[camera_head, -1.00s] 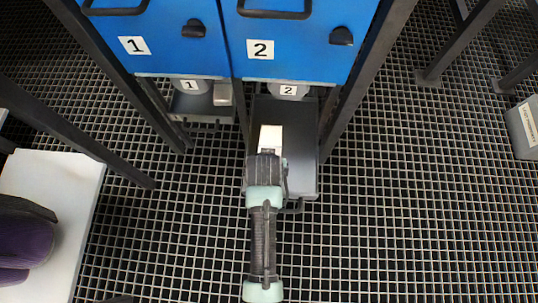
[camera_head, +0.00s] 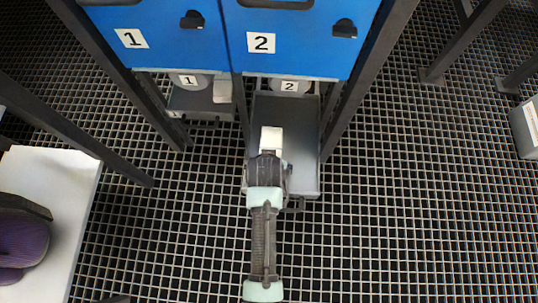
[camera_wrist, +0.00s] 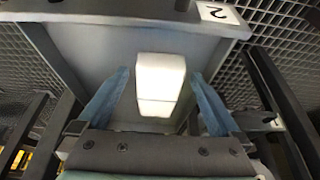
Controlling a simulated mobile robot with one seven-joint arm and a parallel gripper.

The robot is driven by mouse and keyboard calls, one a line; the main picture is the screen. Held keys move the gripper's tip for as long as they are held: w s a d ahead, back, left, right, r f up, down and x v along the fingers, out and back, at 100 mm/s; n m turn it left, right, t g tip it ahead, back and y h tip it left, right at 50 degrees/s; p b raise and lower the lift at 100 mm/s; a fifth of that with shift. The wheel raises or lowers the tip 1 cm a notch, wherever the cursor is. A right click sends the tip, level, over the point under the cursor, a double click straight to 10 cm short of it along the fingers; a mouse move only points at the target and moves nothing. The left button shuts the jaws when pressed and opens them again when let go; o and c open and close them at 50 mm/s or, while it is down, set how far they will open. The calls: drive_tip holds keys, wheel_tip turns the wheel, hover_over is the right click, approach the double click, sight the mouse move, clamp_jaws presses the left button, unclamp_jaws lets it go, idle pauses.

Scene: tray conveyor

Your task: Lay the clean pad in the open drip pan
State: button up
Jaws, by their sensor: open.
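The open drip pan (camera_head: 304,172) is a grey tray pulled out below the blue door marked 2. It also shows in the wrist view (camera_wrist: 95,55) as a grey surface with raised edges. A white pad (camera_head: 271,137) is over the pan in the head view. In the wrist view the pad (camera_wrist: 160,82) lies between my two fingers, with a gap on each side. My gripper (camera_wrist: 159,92) is open above the pan. The frames do not show clearly whether the pad rests on the pan floor. In the head view my wrist hides part of the pan.
The blue doors (camera_head: 300,45) and dark frame posts (camera_head: 355,85) stand close behind and beside the pan. A second tray (camera_head: 195,103) under door 1 has a small pale block (camera_head: 222,92). A white surface (camera_head: 60,190) is at left. Grating floor lies open at right.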

drive_tip(key=p+v, duration=0.6)
drive_tip(key=v, duration=0.6)
drive_tip(key=shift+p, duration=0.4)
